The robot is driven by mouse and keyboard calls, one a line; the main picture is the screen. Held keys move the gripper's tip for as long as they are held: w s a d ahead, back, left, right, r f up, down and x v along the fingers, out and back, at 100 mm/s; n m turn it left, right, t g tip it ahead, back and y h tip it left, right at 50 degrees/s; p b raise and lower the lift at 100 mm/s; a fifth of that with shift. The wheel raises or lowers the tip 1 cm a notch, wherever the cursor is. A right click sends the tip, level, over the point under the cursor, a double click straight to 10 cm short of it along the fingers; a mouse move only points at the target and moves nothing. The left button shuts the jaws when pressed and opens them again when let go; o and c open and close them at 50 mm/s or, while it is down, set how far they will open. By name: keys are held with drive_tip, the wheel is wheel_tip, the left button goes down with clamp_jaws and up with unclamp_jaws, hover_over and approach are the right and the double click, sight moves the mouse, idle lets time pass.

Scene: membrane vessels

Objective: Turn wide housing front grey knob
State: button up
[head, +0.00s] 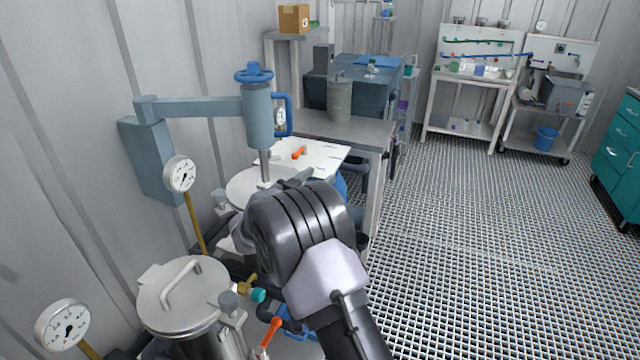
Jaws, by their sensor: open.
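A steel vessel (205,335) with a handled round lid (184,296) stands at the lower left. A grey knob (228,301) sits at its right side, beside a teal knob (258,295). Another vessel with a pale round top (250,188) stands behind it, with a grey knob (220,196) at its left. I cannot tell for certain which vessel is the wide housing. My gripper (292,181) shows only in part beyond my dark wrist, over the farther vessel's right edge. Its jaws are open; the fingertips are mostly hidden, and I see nothing held.
Two pressure gauges (181,174) (62,325) stand on yellow stems at the left. A blue-grey wall arm (200,107) with a blue handwheel (254,72) overhangs the farther vessel. An orange-handled valve (271,331) is near my arm. Grated floor (470,250) at the right is clear.

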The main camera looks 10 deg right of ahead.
drive_tip(key=s+r+p, duration=0.2)
drive_tip(key=s, duration=0.6)
drive_tip(key=s+r+p, duration=0.2)
drive_tip(key=s+p, duration=0.1)
drive_tip(key=s, duration=0.5)
drive_tip(key=shift+a+r+p, duration=0.3)
drive_tip(key=shift+a+r, duration=0.05)
drive_tip(key=shift+a, duration=0.05)
